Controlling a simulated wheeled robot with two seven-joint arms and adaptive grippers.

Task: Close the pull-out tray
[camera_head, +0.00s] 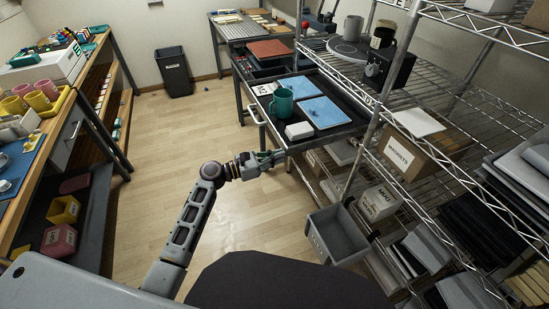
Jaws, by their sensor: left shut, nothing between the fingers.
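The pull-out tray (334,129) is a dark tray that sticks out from the workbench at upper centre, with a pale handle bar (254,115) along its left front. A teal mug (282,104), two blue panels (321,112) and a white block (299,131) are on it. My left gripper (277,156) is shut and empty at the tray's near left corner, just below the tray's edge. I cannot tell whether it touches the tray. My right gripper is not in view.
A wire shelf rack (444,158) with boxes fills the right side, close to the tray. A grey bin (336,233) sits low in front of it. A workbench (82,100) stands at left, and a black waste bin (173,72) at the back. The wooden floor between is clear.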

